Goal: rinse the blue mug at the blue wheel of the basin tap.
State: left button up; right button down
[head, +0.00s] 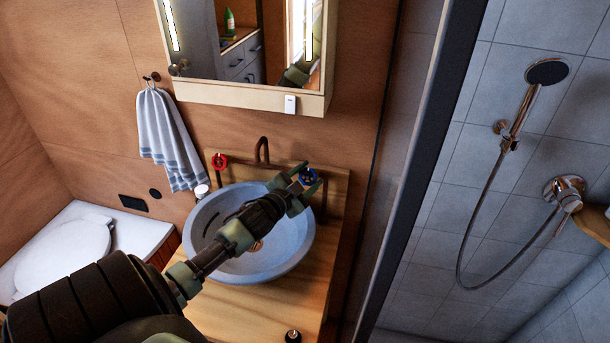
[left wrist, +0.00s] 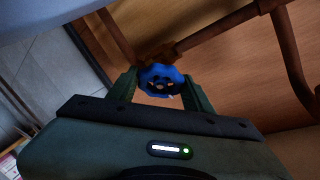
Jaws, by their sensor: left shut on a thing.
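The blue wheel (head: 308,176) sits at the right of the basin tap (head: 262,150), above the right back rim of the round grey-blue basin (head: 292,256). My left arm reaches across the basin. My left gripper (head: 305,183) is shut on the blue wheel; in the left wrist view the blue wheel (left wrist: 161,80) sits between the two green fingers. The red wheel (head: 219,161) is at the left of the tap. Part of the basin is hidden by my arm. I see no blue mug in either view. My right gripper is not in view.
A mirror cabinet (head: 250,98) hangs above the tap. A striped towel (head: 168,135) hangs at the left, above a small white jar (head: 201,191). A dark-framed shower partition (head: 423,170) stands to the right. A small dark object (head: 292,336) is on the front of the wooden counter (head: 325,265).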

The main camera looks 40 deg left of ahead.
pick_arm(q)
jog(key=shift+a, duration=0.1)
jog(key=o, duration=1.4)
jog(key=shift+c, duration=0.2)
jog(key=shift+a+f, duration=0.15)
jog(key=shift+a, duration=0.1)
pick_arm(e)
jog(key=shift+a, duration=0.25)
pick_arm(q)
jog(key=shift+s, duration=0.35)
jog(key=shift+s+d+r, duration=0.15)
jog(key=shift+s+r, duration=0.05)
jog(key=shift+s, duration=0.1)
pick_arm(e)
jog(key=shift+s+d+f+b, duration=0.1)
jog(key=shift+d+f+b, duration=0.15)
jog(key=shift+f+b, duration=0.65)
pick_arm(q)
jog(key=v, duration=1.1)
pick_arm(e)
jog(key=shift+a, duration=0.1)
pick_arm(q)
jog(key=shift+f, duration=0.1)
